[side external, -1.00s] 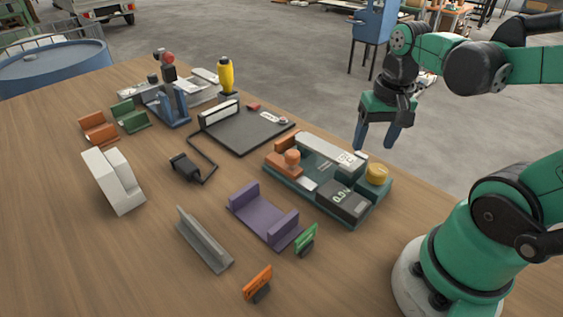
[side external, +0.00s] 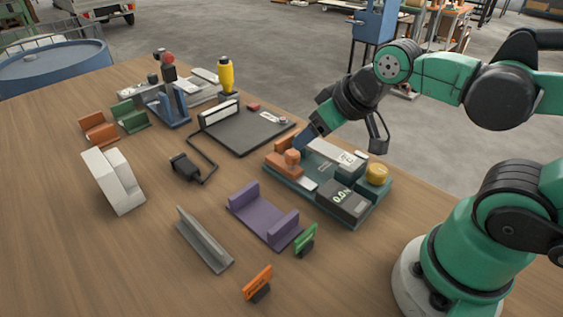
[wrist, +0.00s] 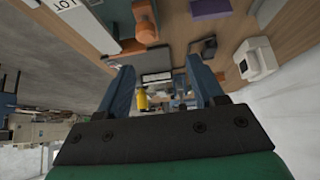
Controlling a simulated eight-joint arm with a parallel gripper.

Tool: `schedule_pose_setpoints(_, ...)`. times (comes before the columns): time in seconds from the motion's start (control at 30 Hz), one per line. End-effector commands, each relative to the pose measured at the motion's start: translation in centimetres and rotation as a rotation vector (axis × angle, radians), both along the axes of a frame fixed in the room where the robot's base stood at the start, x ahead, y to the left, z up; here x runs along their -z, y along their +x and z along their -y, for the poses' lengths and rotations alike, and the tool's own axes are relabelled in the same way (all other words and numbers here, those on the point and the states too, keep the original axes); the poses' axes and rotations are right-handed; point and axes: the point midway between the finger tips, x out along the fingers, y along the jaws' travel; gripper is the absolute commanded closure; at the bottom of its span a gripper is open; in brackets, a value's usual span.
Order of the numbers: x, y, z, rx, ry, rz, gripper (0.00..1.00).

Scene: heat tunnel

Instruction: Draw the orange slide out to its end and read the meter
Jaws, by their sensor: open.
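The orange slide (side external: 292,174) with its round knob (side external: 292,157) sits at the left end of a dark green fixture (side external: 325,205) in the side view. A white labelled cover (side external: 335,154) runs along the fixture's back. The dark meter (side external: 346,203) at its front right has a lit display that appears to read 0.0. My gripper (side external: 304,138) is open, tilted down to the left, just above and behind the slide. In the wrist view, my empty gripper's blue fingers (wrist: 163,88) are spread, and the orange knob (wrist: 145,22) lies outside them, near the top edge.
A yellow knob (side external: 377,174) stands at the fixture's right end. A dark board (side external: 245,130) lies just left of the fixture. A purple cradle (side external: 262,216), a green tag (side external: 306,240) and an orange tag (side external: 258,284) stand in front. Bare wood lies at the table's lower left.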

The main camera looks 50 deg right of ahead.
Motion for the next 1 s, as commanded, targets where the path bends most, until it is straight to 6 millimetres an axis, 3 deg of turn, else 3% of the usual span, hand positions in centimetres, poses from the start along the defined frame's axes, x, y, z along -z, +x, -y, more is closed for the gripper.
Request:
schedule_pose_setpoints(0.3, 0.0, 0.0, 0.0, 0.001, 0.001, -0.001, 0.39)
schedule_pose_setpoints(0.37, 0.0, 0.0, 0.0, 0.000, 0.000, -0.001, 0.30)
schedule_pose_setpoints(0.47, -0.1, 0.2, 0.1, -0.006, -0.007, -0.022, 0.30)
schedule_pose_setpoints(0.7, -0.4, 2.5, 0.7, -0.083, -0.056, -0.240, 0.30)
schedule_pose_setpoints(1.0, 1.4, 5.7, 1.7, -0.215, -0.083, -0.543, 0.30)
